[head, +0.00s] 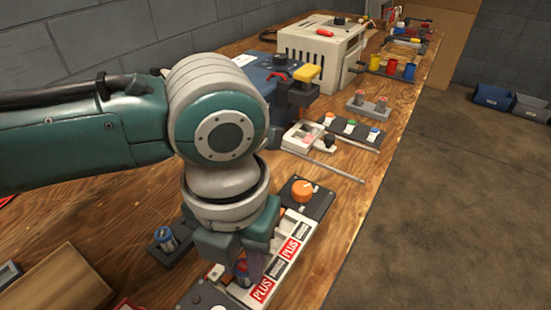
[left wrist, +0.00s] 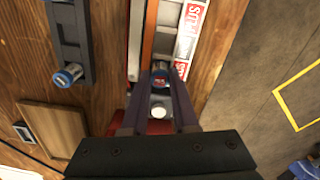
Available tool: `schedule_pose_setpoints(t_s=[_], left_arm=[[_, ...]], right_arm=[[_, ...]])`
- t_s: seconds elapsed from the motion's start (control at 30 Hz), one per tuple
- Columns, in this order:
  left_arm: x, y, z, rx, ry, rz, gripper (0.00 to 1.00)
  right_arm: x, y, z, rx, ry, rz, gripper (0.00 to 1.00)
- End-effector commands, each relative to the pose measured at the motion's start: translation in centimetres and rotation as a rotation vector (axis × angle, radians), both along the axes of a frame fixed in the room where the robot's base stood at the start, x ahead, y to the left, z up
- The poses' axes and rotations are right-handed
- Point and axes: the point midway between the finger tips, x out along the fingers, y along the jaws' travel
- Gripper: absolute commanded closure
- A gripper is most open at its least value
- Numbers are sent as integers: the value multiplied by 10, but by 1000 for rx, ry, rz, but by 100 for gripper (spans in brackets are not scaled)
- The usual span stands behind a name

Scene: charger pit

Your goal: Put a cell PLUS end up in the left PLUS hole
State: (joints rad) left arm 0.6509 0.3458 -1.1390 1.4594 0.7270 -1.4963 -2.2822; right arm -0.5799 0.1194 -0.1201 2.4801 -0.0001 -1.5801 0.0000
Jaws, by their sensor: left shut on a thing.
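The charger (head: 262,268), a long block with red PLUS labels and dark labels, lies near the front of the bench. My left gripper (head: 242,272) points down over its near end and is shut on a cell. The held cell (left wrist: 160,78) shows between the fingertips (left wrist: 160,84) in the left wrist view, beside the nearer PLUS label (left wrist: 181,68). The fingers hide most of the cell and the hole under it, so I cannot tell which end is up or how deep it sits. My right gripper is not in view.
An orange knob (head: 303,190) stands at the charger's far end. A wooden block (head: 62,282) lies at the front left. Farther back are a grey stand with two round pieces (head: 368,106), a button strip (head: 350,131) and a white box (head: 320,55).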

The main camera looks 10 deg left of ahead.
Motion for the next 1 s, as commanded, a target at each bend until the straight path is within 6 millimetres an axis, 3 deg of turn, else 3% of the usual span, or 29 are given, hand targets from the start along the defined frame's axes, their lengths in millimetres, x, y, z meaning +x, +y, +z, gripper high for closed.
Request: schedule_pose_setpoints(t_s=[0.67, 0.7, 1.0], left_arm=[[0, 0, -6, 0, 0, 0, 100], [0, 0, -6, 0, 0, 0, 69], [0, 0, -6, 0, 0, 0, 38]], right_arm=[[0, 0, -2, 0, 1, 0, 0], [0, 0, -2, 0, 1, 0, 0], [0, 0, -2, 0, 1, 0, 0]])
